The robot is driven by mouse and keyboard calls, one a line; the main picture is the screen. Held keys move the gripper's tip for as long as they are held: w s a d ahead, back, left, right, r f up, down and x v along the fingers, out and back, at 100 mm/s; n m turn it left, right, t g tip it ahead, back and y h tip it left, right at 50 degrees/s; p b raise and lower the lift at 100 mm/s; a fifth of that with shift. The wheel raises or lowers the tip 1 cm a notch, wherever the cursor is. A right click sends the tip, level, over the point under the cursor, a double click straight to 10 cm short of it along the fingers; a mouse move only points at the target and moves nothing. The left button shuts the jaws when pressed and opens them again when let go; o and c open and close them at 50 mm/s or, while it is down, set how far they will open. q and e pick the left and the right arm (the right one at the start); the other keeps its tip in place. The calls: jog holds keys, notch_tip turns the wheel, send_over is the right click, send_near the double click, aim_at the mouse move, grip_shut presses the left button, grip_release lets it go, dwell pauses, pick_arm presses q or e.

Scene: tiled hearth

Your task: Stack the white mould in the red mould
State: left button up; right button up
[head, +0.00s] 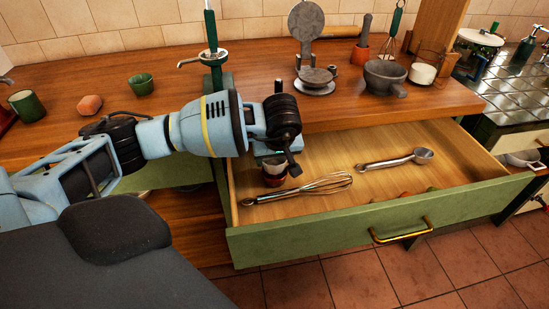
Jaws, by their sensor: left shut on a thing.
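My left gripper (277,161) reaches down over the left part of the open drawer and is shut on the small white mould (274,168). The gripper's fingers partly cover the white mould. The small dark red mould (274,181) is directly below it in the drawer. The white mould's lower part seems to be at or inside the red mould's mouth; I cannot tell whether it rests on it. My right gripper is not in view.
The green-fronted drawer (385,223) is pulled out. A whisk (300,189) lies close to the red mould, and a metal scoop (397,159) lies farther right. The wooden counter (240,83) holds a green cup (141,84), a waffle iron (315,82) and a grey mortar (384,76).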

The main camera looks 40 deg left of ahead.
pick_arm(q)
jog(key=shift+f+b, duration=0.3)
jog(key=shift+f, duration=0.45)
jog(key=o, duration=1)
jog(key=shift+r, duration=0.25)
jog(key=p+v, duration=0.1)
jog(key=v, duration=1.1)
jog(key=shift+r, duration=0.35)
